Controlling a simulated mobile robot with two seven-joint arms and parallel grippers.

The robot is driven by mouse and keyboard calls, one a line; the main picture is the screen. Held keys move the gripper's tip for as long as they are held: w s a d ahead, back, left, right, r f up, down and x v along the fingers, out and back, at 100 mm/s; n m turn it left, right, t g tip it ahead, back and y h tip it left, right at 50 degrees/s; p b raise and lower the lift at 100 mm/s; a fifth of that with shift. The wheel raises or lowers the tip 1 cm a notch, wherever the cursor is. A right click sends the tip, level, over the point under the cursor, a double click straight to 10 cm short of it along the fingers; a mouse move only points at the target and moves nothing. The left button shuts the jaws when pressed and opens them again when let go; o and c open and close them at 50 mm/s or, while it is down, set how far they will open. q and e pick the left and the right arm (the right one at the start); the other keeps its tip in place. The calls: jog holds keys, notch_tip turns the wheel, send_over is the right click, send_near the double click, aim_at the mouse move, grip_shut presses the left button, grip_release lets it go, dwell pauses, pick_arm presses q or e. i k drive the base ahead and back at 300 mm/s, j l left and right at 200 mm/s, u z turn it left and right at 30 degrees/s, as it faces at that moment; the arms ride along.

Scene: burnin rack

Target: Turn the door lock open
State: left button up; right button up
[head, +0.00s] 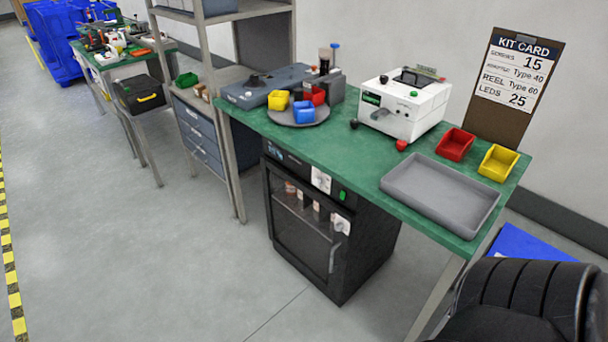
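A black cabinet (290,268) with a glazed front door (303,238) stands on the floor under the green-topped bench. The door looks shut. A pale upright handle (333,257) is on the door's right side. A white plate (341,224) with a small dark part sits above the handle at the door's upper right; it may be the door lock, but it is too small to tell which way it is turned. Another white plate with a knob (320,180) and a green button (343,195) are on the top panel. Neither of my grippers is in view.
The green bench (350,150) above carries a grey tray (441,193), a white machine (404,105) and coloured bins. A black chair (520,302) stands at the lower right. A shelf rack (205,90) is left of the cabinet. The floor in front is clear.

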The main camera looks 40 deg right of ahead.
aim_at(338, 227)
jog(key=i+j+z, duration=0.1)
jog(key=i+z, duration=0.3)
jog(key=i, duration=0.15)
jog(key=i+j+z, duration=0.35)
jog(key=i, duration=0.15)
jog(key=i+j+z, duration=0.2)
jog(key=z, duration=0.3)
jog(key=i+j+z, duration=0.3)
jog(key=z, duration=0.2)
